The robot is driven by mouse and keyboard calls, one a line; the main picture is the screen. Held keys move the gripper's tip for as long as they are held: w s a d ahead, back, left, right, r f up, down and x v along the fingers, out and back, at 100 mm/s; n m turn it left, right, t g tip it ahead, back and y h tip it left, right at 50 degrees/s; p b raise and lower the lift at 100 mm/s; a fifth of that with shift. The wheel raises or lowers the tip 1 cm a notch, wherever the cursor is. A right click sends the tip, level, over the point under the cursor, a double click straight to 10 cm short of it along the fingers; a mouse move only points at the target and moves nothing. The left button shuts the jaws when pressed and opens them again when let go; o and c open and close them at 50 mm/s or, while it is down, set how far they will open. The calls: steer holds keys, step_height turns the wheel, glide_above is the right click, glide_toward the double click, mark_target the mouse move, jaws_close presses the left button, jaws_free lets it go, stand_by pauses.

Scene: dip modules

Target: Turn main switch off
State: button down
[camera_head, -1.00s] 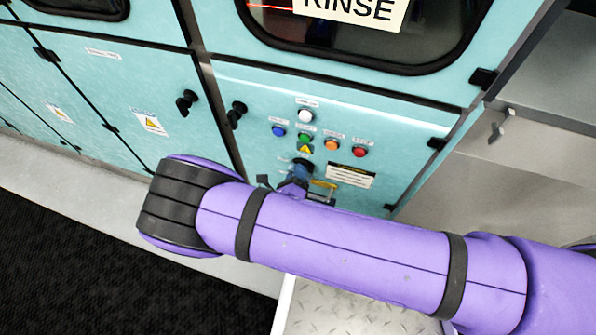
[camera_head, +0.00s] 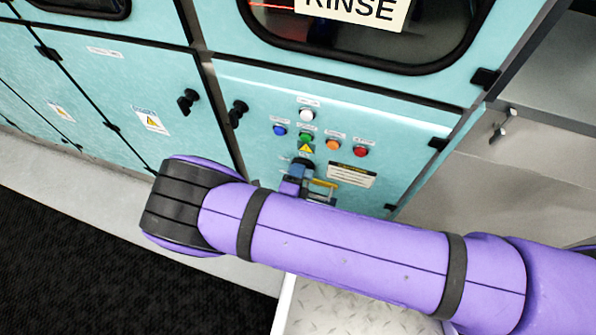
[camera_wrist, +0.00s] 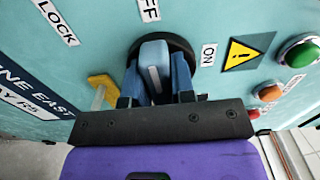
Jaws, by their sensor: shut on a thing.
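The main switch (camera_wrist: 153,58) is a blue-grey handle on a round black base, seen in the wrist view. Its pale stripe points up, roughly at the OFF label (camera_wrist: 150,9). The ON label (camera_wrist: 208,55) is to the right and the LOCK label (camera_wrist: 57,22) to the upper left. My gripper (camera_wrist: 157,77) is shut on the handle, one blue finger on each side. In the head view, my gripper (camera_head: 296,178) is at the switch, below the panel buttons, partly hidden by my purple arm.
Green (camera_wrist: 299,54), orange and red buttons and a yellow warning sign (camera_wrist: 242,53) are right of the switch. A yellow part (camera_wrist: 103,88) sits close to its left. Black door knobs (camera_head: 238,113) stick out on the teal cabinet. A metal plate (camera_head: 345,310) is below my arm.

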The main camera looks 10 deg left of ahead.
stand_by(0.4)
steer(key=c, duration=1)
jaws_free()
steer(key=shift+o, duration=0.2)
steer(key=shift+s, duration=0.1)
steer(key=s, duration=1)
steer(key=shift+s+a, duration=0.3)
steer(key=shift+a, duration=0.15)
steer(key=shift+s, duration=0.1)
